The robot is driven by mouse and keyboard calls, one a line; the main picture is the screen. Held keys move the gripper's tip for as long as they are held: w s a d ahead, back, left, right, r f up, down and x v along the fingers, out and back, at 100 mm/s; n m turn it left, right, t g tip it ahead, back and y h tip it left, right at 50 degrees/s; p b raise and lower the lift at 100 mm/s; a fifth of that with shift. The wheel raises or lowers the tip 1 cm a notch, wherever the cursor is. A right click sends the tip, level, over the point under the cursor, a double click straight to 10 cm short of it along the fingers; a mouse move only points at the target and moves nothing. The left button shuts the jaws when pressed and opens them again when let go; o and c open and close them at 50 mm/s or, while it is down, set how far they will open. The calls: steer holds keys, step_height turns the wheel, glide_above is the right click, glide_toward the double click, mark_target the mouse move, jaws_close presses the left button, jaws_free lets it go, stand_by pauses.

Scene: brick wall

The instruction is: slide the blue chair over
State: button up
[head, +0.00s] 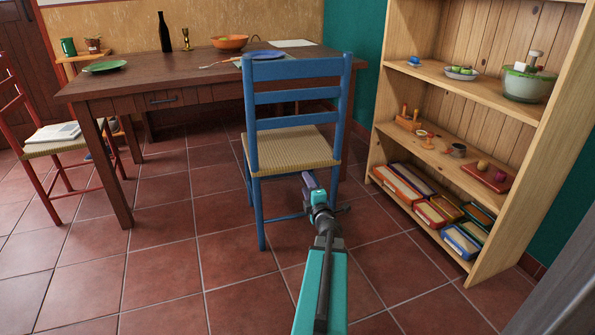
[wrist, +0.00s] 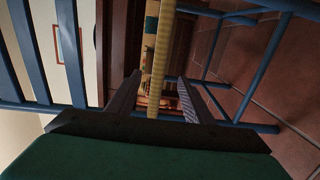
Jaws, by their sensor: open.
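The blue chair (head: 298,68) stands upright at the table, its slatted back towards me and its woven straw seat (head: 290,148) facing the table. My gripper (head: 312,188) is low at the chair's near side, by the rear edge of the seat and left of the right rear leg. In the wrist view my gripper (wrist: 157,98) is open. The pale seat edge (wrist: 160,60) shows between its two fingers, with a gap on each side. Blue back slats (wrist: 72,55) show on the left there and blue legs and rungs (wrist: 215,55) on the right.
A wooden table (head: 150,84) with dishes and a dark bottle is beyond the chair. A red chair (head: 62,150) with a book on its seat stands left. A wooden shelf (head: 480,95) is close on the right. Tiled floor (head: 165,265) is clear at front left.

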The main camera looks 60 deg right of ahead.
mark_target(298, 169)
steer(key=shift+p+x, duration=0.3)
steer(key=shift+x, duration=6.35)
jaws_close()
